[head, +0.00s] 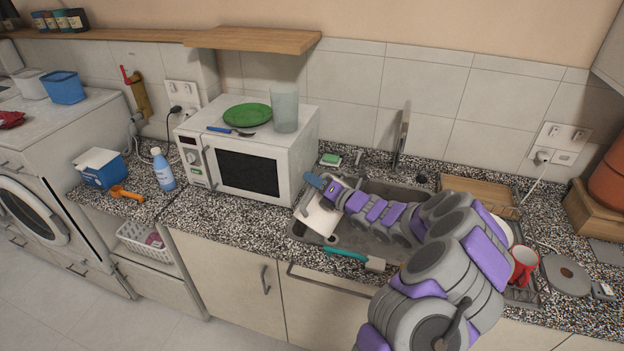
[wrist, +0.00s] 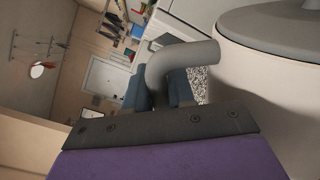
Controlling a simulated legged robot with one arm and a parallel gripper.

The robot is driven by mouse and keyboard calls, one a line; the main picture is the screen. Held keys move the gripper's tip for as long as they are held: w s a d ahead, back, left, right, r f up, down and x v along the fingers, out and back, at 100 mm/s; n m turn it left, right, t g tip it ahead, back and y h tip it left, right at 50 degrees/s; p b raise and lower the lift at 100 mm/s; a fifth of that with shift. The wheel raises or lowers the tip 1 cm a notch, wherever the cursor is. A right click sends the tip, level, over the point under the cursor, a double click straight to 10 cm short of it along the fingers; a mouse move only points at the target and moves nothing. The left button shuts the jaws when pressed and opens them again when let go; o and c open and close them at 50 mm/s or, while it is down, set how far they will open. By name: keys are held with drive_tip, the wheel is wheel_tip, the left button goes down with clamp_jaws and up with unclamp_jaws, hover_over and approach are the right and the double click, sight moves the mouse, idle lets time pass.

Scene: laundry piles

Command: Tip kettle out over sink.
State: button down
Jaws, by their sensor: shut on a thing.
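The white kettle (head: 318,220) is over the left end of the sink (head: 378,243) in the head view, tilted on its side. My gripper (head: 320,183) is shut on its grey handle, and the kettle's body hangs in front of it. In the wrist view, the grey handle (wrist: 180,65) passes between the blue fingers of my gripper (wrist: 165,85). The white kettle body and its grey lid (wrist: 280,22) fill the right side. My arm covers much of the sink. I cannot see any water or the spout clearly.
A microwave (head: 250,160) stands just left of the sink, with a green plate and a clear container on top. A brush with a teal handle (head: 345,255) lies at the front edge. A red mug (head: 523,265) and round grey base (head: 566,274) are at the right.

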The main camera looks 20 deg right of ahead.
drive_tip(key=shift+w+d+r+m+p, duration=0.15)
drive_tip(key=shift+w+d+m+p, duration=0.25)
drive_tip(key=shift+p, duration=1)
drive_tip(key=shift+w+d+r+m+p, duration=0.15)
drive_tip(key=shift+d+m+p, duration=0.4)
drive_tip(key=shift+p, duration=0.8)
drive_tip(key=shift+w+d+f+m+p, duration=0.6)
drive_tip(key=shift+d+f+m+p, duration=0.1)
drive_tip(key=shift+d+m+p, duration=0.2)
drive_tip(key=shift+w+d+m, duration=0.15)
drive_tip(key=shift+d+m, duration=0.1)
drive_tip(key=shift+d, duration=0.05)
drive_tip(key=shift+w+d+f+m+p, duration=0.1)
drive_tip(key=shift+w+d+m+p, duration=0.35)
drive_tip(key=shift+d, duration=0.25)
drive_tip(key=shift+w+d+r+m+p, duration=0.25)
drive_tip(key=shift+w+d+m, duration=0.2)
drive_tip(key=shift+d+m, duration=0.25)
drive_tip(key=shift+w+d+r+m+p, duration=0.25)
drive_tip(key=shift+w+d+m, duration=0.2)
drive_tip(key=shift+d, duration=0.3)
drive_tip(key=shift+w+d+r+m+p, duration=0.2)
drive_tip(key=shift+w+d+m+p, duration=0.15)
drive_tip(key=shift+d+m, duration=0.35)
drive_tip(key=shift+w+d, duration=0.3)
drive_tip(key=shift+d, duration=0.15)
drive_tip(key=shift+m, duration=0.3)
